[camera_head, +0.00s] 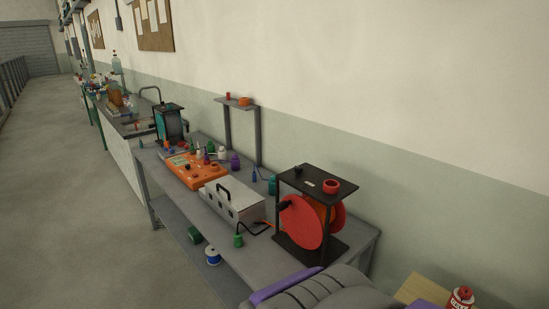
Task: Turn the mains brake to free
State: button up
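A red cable reel (300,222) stands in a black frame (318,177) near the right end of the grey bench. A small black knob (298,169), a pale label and a red ring (331,186) are on the frame's flat top. A black crank knob (283,206) sticks out from the reel's left face. A second reel, teal (167,124), stands in a dark frame farther back. No brake marking is readable, so I cannot tell which part is the mains brake or how it is set. My gripper is not in view.
On the bench (350,242) are a grey metal box (232,201), an orange instrument (194,170) and several small bottles. A shelf stand (238,102) rises behind. Spools lie on the lower shelf. The wall is behind; open floor (70,190) is at left.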

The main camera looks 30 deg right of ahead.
aim_at(297, 169)
jog(key=i+z, duration=0.4)
jog(key=i+j+z, duration=0.5)
jog(key=i+z, duration=0.25)
jog(key=k, duration=0.1)
